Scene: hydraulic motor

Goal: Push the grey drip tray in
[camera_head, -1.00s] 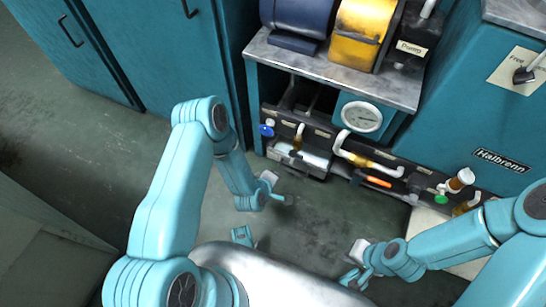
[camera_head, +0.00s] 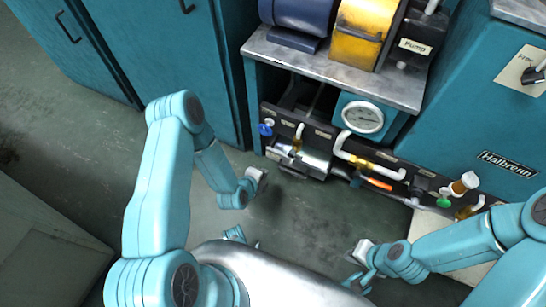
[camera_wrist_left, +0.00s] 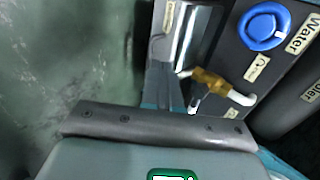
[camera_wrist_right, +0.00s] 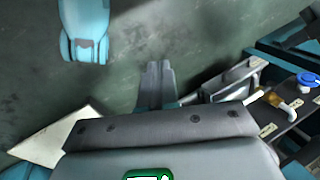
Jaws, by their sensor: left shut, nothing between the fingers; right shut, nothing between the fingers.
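The grey drip tray (camera_head: 316,159) sits low at the front of the dark panel, below a small brass tap, with its front standing out over the floor. Its shiny metal shows at the top of the left wrist view (camera_wrist_left: 195,35) and at the right in the right wrist view (camera_wrist_right: 226,87). My left gripper (camera_head: 258,176) is shut and empty, just left of and in front of the tray; its fingers (camera_wrist_left: 162,80) look close to the tray's edge, contact unclear. My right gripper (camera_head: 360,248) is shut and empty over the floor, well away from the tray.
Teal cabinets (camera_head: 170,60) stand left.

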